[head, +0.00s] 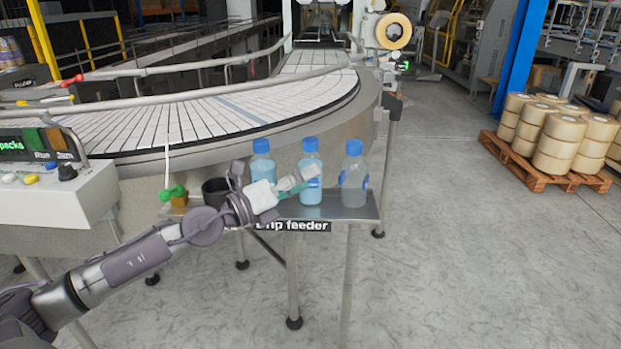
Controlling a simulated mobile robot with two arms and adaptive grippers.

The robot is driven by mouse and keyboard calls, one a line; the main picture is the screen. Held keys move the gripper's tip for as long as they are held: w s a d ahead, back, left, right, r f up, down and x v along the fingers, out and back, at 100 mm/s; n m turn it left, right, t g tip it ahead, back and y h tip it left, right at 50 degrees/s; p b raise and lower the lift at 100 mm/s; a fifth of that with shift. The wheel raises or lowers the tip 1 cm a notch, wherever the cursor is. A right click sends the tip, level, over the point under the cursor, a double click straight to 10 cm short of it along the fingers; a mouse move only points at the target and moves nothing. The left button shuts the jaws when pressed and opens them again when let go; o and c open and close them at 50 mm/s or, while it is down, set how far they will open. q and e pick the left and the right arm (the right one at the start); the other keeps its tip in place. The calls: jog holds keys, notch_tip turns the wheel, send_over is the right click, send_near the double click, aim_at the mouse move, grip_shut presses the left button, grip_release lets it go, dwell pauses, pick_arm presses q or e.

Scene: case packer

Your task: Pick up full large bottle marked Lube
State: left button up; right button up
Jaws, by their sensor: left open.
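Three bottles with blue caps stand upright in a row on a small metal shelf (338,212) marked "drip feeder", its first letters partly covered. The left bottle (262,148) and the middle bottle (311,158) hold light blue liquid. The right bottle (353,172) looks clear and greyish, with blue label patches. No lettering on them is readable, so I cannot tell which is marked Lube. My left gripper (304,180) is open, with its fingers at the middle bottle and partly overlapping it. I cannot tell whether it touches. The gripper and wrist cover part of the left bottle. My right gripper is not in view.
A curved conveyor (225,110) with a metal guard rail runs behind the shelf. A dark cup (215,190) stands left of the bottles. A control box (55,195) is at the left edge. A pallet (545,172) of tape rolls stands right.

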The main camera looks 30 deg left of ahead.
pick_arm(q)
jog(key=w+a+r+m+g+y, duration=0.2)
jog(key=a+m+g, duration=0.2)
jog(key=a+m, duration=0.15)
jog(key=m+y, duration=0.1)
jog(key=y, duration=0.3)
send_near(305, 146)
jog(key=shift+g, duration=0.3)
jog(key=p+x, duration=0.6)
jog(key=p, duration=0.1)
jog(key=shift+w+a+r, duration=0.1)
jog(key=shift+w+r, duration=0.05)
jog(key=shift+w, duration=0.2)
jog(key=shift+w+f, duration=0.2)
jog(key=shift+w, duration=0.05)
jog(key=shift+w+p, duration=0.2)
jog(key=shift+p, duration=0.15)
jog(key=p+x, duration=0.2)
jog(key=x, duration=0.2)
jog(key=shift+w+d+p, duration=0.15)
jog(key=shift+d+p, duration=0.1)
jog(key=shift+p, duration=0.1)
jog(key=shift+w+f, duration=0.25)
jog(key=shift+f, duration=0.05)
jog(key=shift+s+r, duration=0.1)
jog(key=shift+s, duration=0.05)
jog(key=c, duration=0.4)
grip_shut()
